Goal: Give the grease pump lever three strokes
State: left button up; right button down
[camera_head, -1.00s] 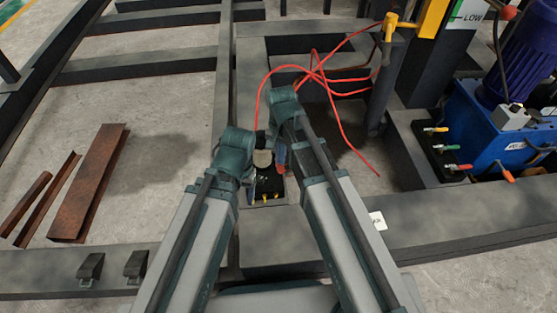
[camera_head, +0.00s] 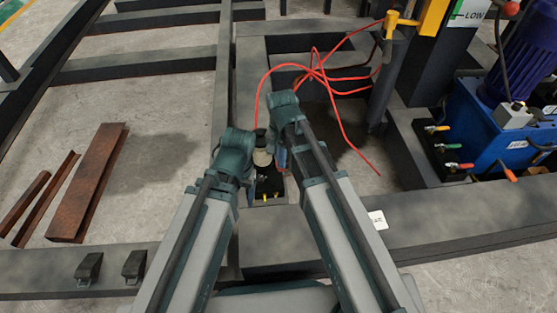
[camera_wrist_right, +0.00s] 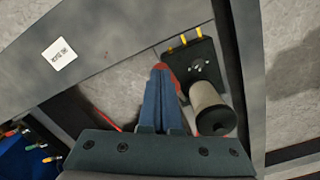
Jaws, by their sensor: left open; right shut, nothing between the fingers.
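The grease pump is a black block with yellow fittings and a pale cylinder with a dark cap.
Red hoses (camera_head: 313,70) loop behind the pump to a yellow fitting (camera_head: 397,22) on a post. A blue power unit (camera_head: 490,125) stands at the right. Dark steel beams (camera_head: 440,225) surround the pump. Rusty steel pieces (camera_head: 92,180) lie on the open floor at the left.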

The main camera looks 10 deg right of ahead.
jog(key=shift+s+f, duration=0.3)
jog(key=shift+f, duration=0.05)
jog(key=shift+s+f+b, duration=0.5)
jog(key=shift+f+b, duration=0.05)
jog(key=shift+b, duration=0.2)
jog(key=shift+s+f+b, duration=0.4)
jog(key=shift+f+b, duration=0.15)
jog(key=shift+f, duration=0.1)
jog(key=shift+s+f+b, duration=0.4)
jog(key=shift+f+b, duration=0.1)
jog(key=shift+b, duration=0.1)
jog(key=shift+f, duration=0.1)
